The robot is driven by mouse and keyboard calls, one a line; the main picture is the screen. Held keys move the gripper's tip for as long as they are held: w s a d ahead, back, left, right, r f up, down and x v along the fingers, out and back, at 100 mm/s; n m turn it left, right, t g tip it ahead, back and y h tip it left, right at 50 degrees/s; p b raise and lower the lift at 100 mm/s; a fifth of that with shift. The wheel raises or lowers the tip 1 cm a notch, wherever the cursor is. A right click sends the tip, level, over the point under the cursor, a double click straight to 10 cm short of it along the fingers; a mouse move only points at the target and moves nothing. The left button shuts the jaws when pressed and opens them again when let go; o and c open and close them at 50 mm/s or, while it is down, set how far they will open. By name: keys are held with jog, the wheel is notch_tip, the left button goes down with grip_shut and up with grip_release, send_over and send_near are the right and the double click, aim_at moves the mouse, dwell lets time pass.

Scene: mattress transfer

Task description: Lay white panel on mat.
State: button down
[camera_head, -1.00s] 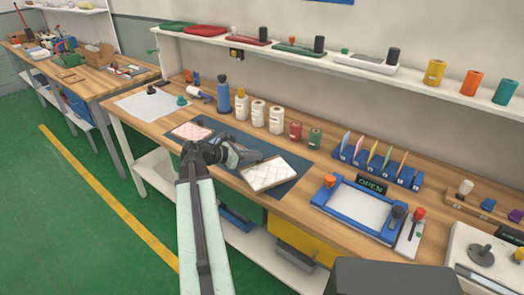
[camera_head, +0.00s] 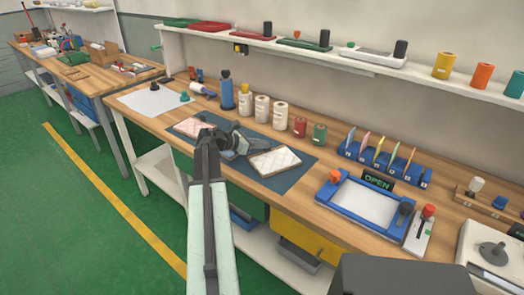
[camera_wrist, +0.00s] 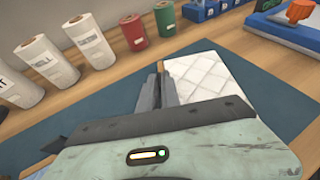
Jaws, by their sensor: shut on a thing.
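The white panel (camera_head: 274,161) is a thin, quilted, off-white square over the right part of the dark blue mat (camera_head: 292,182). My gripper (camera_head: 243,149) reaches it from the left and is shut on its left edge. In the wrist view, the fingers (camera_wrist: 160,76) meet the left edge of the panel (camera_wrist: 200,75), and my wrist body hides its near part. The mat (camera_wrist: 105,105) shows around it. I cannot tell whether the panel touches the mat or hangs just above it. A pinkish quilted panel (camera_head: 188,127) is at the mat's left end, partly hidden by my arm.
Several white rolls (camera_head: 262,108), a red roll (camera_head: 299,128) and a green roll (camera_head: 319,135) stand behind the mat. A blue tray frame (camera_head: 352,210) and an OPEN sign (camera_head: 377,182) are to the right. A white sheet (camera_head: 150,102) lies at the left.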

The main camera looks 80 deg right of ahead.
jog(key=shift+r, duration=0.15)
jog(key=shift+f, duration=0.2)
jog(key=c, duration=1.6)
grip_release()
jog(key=shift+o, duration=0.2)
jog(key=shift+r+p, duration=0.3)
jog(key=shift+r, duration=0.05)
jog(key=p+v, duration=0.4)
jog(key=v, duration=0.7)
jog(key=shift+w+a, duration=0.3)
jog(key=shift+w, duration=0.05)
